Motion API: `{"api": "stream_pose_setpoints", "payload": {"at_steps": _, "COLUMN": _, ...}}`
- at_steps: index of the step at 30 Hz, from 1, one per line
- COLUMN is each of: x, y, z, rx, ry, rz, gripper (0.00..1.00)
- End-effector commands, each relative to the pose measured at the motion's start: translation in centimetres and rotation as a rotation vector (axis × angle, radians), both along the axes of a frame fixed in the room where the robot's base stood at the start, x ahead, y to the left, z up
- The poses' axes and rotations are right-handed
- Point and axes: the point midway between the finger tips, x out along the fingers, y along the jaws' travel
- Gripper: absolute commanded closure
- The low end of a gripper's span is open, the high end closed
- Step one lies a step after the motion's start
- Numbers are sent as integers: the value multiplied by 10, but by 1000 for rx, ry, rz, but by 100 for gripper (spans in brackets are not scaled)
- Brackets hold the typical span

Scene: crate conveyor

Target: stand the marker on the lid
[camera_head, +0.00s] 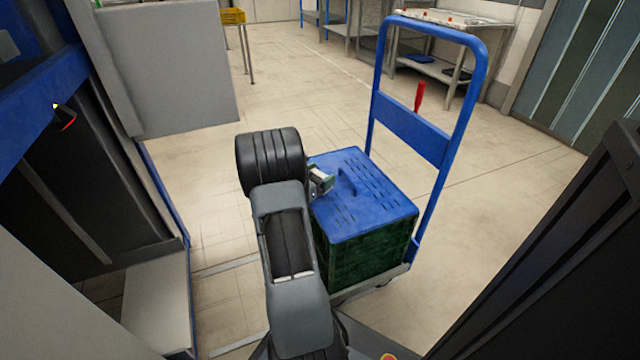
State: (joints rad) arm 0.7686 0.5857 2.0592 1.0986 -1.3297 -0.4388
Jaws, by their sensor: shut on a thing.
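The blue lid (378,203) lies flat on a green crate (365,250), which stands on a trolley. A narrow dark blue piece (347,182) shows on the middle of the lid; I cannot tell if it is part of the lid. My gripper (322,180) is over the lid's left edge, at the end of my dark wrist. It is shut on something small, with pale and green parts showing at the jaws. I cannot make out the held thing's shape or whether it touches the lid. I cannot pick out the marker for certain.
The trolley's blue handle (410,125) rises behind the crate on the right. A slim red object (419,96) shows above its panel. A metal workbench (440,60) stands at the back. A grey panel (165,65) is at the left. The floor behind the crate is clear.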

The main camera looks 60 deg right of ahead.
Motion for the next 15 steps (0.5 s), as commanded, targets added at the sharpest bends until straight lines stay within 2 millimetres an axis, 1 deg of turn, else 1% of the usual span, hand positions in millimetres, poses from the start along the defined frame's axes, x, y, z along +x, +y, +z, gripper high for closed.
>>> {"api": "stream_pose_setpoints", "payload": {"at_steps": 1, "x": 0, "y": 0, "z": -13, "rx": 1, "ry": 1, "rz": 0, "gripper": 47}}
{"api": "stream_pose_setpoints", "payload": {"at_steps": 3, "x": 0, "y": 0, "z": -17, "rx": 0, "ry": 0, "rz": 0, "gripper": 47}}
{"api": "stream_pose_setpoints", "payload": {"at_steps": 10, "x": 0, "y": 0, "z": -15, "rx": 0, "ry": -1, "rz": 0, "gripper": 47}}
{"api": "stream_pose_setpoints", "payload": {"at_steps": 15, "x": 0, "y": 0, "z": -19, "rx": 0, "ry": 0, "rz": 0, "gripper": 47}}
